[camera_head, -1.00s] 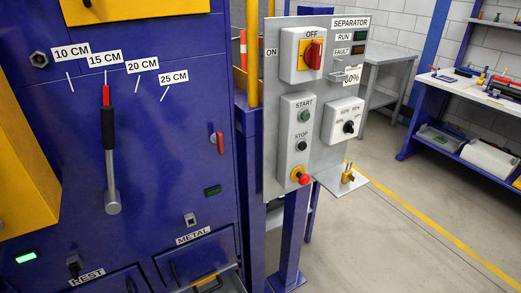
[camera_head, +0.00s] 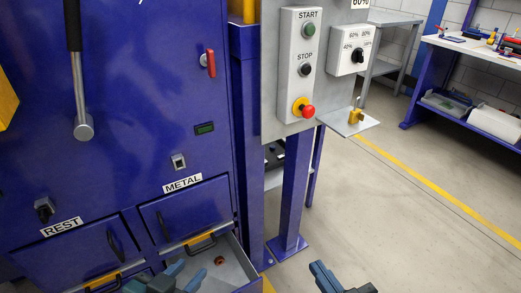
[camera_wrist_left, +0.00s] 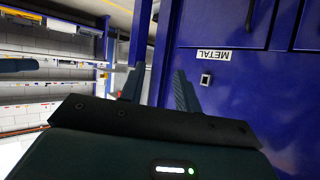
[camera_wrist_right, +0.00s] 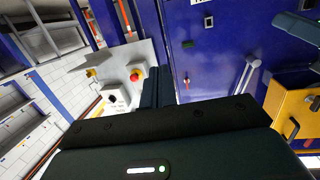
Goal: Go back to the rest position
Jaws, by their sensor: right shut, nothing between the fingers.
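My left gripper (camera_head: 183,274) is at the bottom of the head view, in front of the blue machine and beside the open drawer. Its two fingers stand apart in the left wrist view (camera_wrist_left: 158,88), with nothing seen between them. My right gripper (camera_head: 322,272) is at the bottom of the head view, over the floor to the right of the drawer. Its fingers lie close together and empty in the right wrist view (camera_wrist_right: 157,85). Neither gripper is seen touching anything.
The drawer (camera_head: 240,273) below the METAL label (camera_head: 183,184) is open, with a small reddish-brown piece (camera_head: 219,261) inside. A control panel (camera_head: 301,70) on a blue post (camera_head: 290,200) stands right of the machine. Open floor (camera_head: 410,220) lies further right.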

